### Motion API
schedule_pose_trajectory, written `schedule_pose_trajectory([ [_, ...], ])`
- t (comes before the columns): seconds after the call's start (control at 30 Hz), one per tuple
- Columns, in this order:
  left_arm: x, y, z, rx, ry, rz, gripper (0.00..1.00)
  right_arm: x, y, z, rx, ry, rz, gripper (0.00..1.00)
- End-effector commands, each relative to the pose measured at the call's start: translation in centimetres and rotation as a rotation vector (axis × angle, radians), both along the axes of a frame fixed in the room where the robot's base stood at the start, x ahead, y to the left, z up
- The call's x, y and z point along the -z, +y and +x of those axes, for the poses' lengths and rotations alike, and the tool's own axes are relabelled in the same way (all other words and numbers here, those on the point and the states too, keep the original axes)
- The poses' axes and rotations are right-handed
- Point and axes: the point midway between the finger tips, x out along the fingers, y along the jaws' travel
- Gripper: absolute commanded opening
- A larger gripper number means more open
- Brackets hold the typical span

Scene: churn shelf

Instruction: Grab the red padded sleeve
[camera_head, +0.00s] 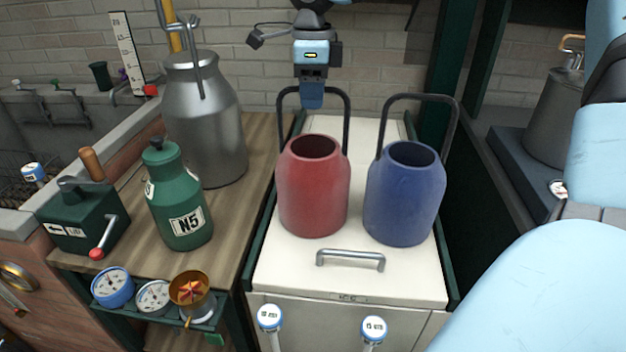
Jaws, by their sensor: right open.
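The red padded sleeve (313,190) is a matte red, round-shouldered jacket with an open top and a dark looped handle (279,118) rising behind it. It stands upright on a white cabinet top (276,270). A similar blue sleeve (405,195), also with a dark handle, stands just right of it. My right gripper (312,98) points down above and behind the red sleeve's opening, its fingertips near the top of the handle. It is open and appears empty. I cannot tell whether it touches the handle. My left gripper is not in view.
A large metal churn (208,125) and a green N5 can (178,205) stand on the wooden bench to the left. A green lever box (82,220) and gauges (113,287) are nearby. A metal handle (350,261) lies in front of the sleeves. My arm fills the right side.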

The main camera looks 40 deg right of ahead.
Motion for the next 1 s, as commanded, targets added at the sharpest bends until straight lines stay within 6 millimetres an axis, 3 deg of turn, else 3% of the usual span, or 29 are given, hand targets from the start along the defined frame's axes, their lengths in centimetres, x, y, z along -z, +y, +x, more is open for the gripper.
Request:
schedule_pose_trajectory([
  [0.1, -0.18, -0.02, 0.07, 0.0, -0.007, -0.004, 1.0, 1.65, 0.0, -0.04, 0.0, 0.002, -0.001, 0.41],
  [0.33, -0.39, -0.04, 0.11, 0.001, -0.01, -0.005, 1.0, 1.79, 0.0, -0.01, 0.001, -0.001, -0.001, 0.41],
  [0.5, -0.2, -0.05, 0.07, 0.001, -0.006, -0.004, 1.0, 1.77, -0.01, -0.01, 0.001, -0.001, -0.001, 0.02],
  [0.53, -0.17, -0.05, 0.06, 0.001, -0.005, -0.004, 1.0, 1.77, -0.01, -0.01, 0.001, -0.001, -0.001, 0.0],
  [1.0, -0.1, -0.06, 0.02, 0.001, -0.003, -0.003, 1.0, 1.26, -0.02, 0.03, 0.0, -0.002, -0.001, 0.0],
])
